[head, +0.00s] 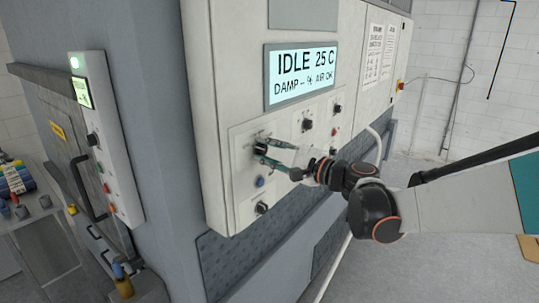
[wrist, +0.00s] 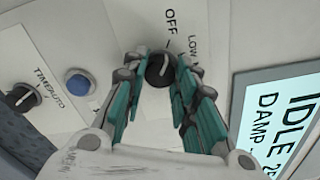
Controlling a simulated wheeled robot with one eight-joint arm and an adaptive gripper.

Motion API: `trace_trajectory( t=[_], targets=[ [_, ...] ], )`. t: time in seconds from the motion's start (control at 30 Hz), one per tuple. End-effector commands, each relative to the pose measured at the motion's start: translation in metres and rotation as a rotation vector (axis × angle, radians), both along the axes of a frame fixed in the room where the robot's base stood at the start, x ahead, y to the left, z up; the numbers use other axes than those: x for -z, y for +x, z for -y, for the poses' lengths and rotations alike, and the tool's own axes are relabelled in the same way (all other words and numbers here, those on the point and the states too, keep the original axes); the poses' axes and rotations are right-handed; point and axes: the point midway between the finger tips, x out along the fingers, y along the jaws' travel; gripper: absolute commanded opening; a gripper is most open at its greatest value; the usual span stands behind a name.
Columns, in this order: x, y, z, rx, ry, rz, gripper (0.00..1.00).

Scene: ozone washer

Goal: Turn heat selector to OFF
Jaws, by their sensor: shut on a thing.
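The heat selector is a round black knob (wrist: 158,72) with a pale pointer line, on the white control panel (head: 240,190). The words OFF and LOW are printed beside it in the wrist view. The pointer faces roughly toward the OFF mark, but I cannot tell if it lines up exactly. My gripper (wrist: 157,76) has its teal fingers shut on the knob, one on each side. In the head view my gripper (head: 264,151) reaches the panel's upper left knob from the right, and its fingers partly hide that knob.
A display (head: 300,75) above the knobs reads IDLE 25 C. A blue button (head: 260,182) and a lower black knob (head: 262,207) sit below the held knob. Another knob (head: 307,125) is to its right. A pale hose (head: 376,145) runs along the panel's right side.

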Motion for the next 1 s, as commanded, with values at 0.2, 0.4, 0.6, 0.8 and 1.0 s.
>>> trace_trajectory(
  t=[0.2,0.4,0.6,0.8,1.0],
  targets=[
    [0.0009,-0.0003,0.0,-0.001,-0.044,0.054,0.03],
    [0.0006,-0.0004,0.0,0.0,-0.057,0.07,0.03],
    [0.0006,-0.0004,0.0,0.0,-0.057,0.071,0.03],
    [0.0007,-0.0003,0.0,0.0,-0.057,0.071,0.45],
    [0.0004,-0.0002,0.0,0.0,-0.056,0.07,0.48]
  ],
)
